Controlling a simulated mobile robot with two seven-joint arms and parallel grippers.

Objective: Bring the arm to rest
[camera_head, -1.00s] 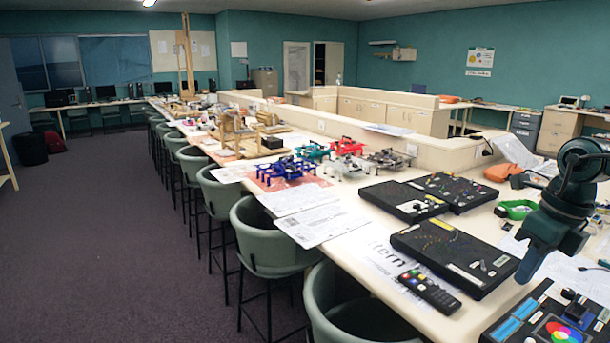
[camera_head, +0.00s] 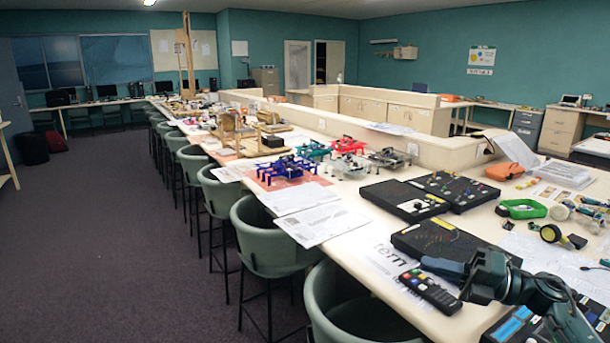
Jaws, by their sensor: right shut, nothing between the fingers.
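My right arm reaches in from the lower right corner. Its dark blue-grey right gripper (camera_head: 436,266) points left, low over the near end of the long table (camera_head: 352,262). It is shut with nothing held. It hides part of a black board (camera_head: 436,238) behind it. A black remote control (camera_head: 430,292) with coloured buttons lies just in front of the gripper; I cannot tell how much height lies between them. My left gripper is not in view.
More black boards (camera_head: 405,200), papers (camera_head: 320,226), a green-rimmed item (camera_head: 521,209) and an orange case (camera_head: 505,171) lie on the table. Small coloured frames (camera_head: 287,167) stand farther back. Green chairs (camera_head: 262,238) line the left edge, with open carpet (camera_head: 100,240) beyond.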

